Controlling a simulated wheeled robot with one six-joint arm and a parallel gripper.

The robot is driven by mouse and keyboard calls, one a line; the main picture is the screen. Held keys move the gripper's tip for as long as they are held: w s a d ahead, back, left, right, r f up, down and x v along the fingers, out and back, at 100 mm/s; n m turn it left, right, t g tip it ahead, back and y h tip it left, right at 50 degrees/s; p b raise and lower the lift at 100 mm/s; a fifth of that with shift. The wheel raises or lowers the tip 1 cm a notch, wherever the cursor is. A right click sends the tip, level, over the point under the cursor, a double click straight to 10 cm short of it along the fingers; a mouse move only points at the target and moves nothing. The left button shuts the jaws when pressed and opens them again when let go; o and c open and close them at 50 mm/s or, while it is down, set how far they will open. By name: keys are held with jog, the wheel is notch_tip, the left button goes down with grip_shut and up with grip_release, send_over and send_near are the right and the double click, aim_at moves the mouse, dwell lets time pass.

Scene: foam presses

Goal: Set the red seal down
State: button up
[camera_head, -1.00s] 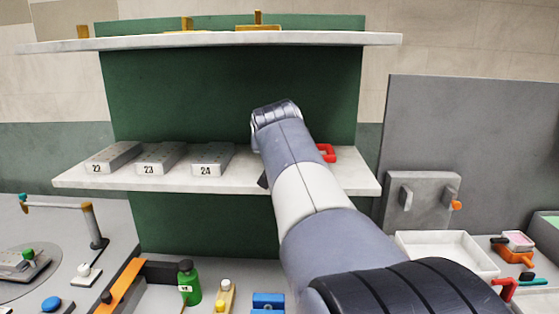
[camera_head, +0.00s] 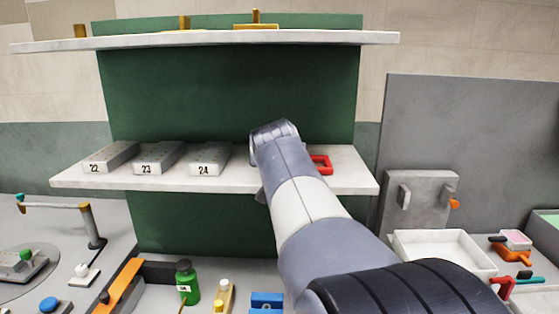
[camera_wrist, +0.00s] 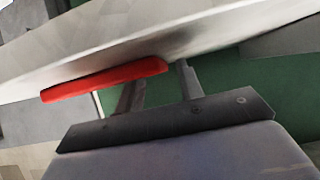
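The red seal (camera_head: 321,166) shows as part of a red ring just right of my arm, low over the right part of the lower shelf (camera_head: 345,183). Its left part is hidden behind my arm. In the wrist view the red seal (camera_wrist: 105,80) is a long bar crossing one finger of my gripper (camera_wrist: 158,85), its end close to the other finger. The fingers stand a little apart with the end of the seal between them. The shelf's pale edge is close above. I cannot tell for sure whether the seal touches the shelf. In the head view the fingers are hidden behind my arm.
Grey blocks marked 22 (camera_head: 108,158), 23 (camera_head: 158,158) and 24 (camera_head: 210,158) stand on the shelf's left and middle. An upper shelf (camera_head: 330,39) overhangs. A grey panel (camera_head: 480,130) stands at right. A green bottle (camera_head: 187,284) and a white tray (camera_head: 440,270) are below.

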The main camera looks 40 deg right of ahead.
jog(key=shift+r, duration=0.2)
jog(key=b+v, duration=0.1)
jog(key=v, duration=1.1)
jog(key=shift+b, duration=0.4)
jog(key=shift+f, duration=0.1)
dwell(1.3)
